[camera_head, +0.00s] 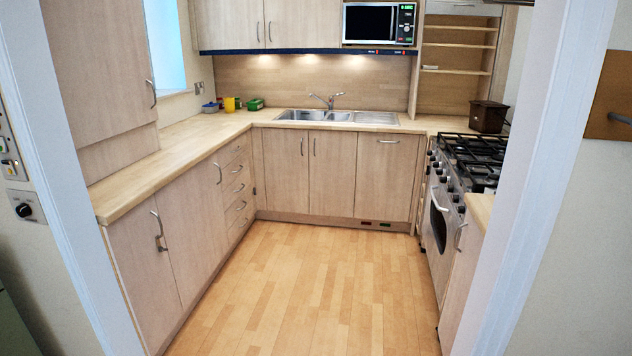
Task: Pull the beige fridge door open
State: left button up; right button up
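Several beige wood-look doors show, and I cannot tell which one is the fridge door. At the near left under the counter is a beige door (147,272) with a curved metal handle (158,231) and a second small metal piece below it. A beige upper door (97,62) hangs above the left counter, with a handle (152,94) at its right edge. Another beige door (384,175) at the back right has a horizontal handle near its top. All these doors look shut. Neither of my grippers is in view.
A white door frame (548,150) stands on both sides of me. The wood floor (290,290) is clear. The range cooker (450,215) stands at the right, the sink (318,116) at the back. A microwave (379,23) is above the back counter.

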aim_at(191, 211)
jog(key=i, duration=2.25)
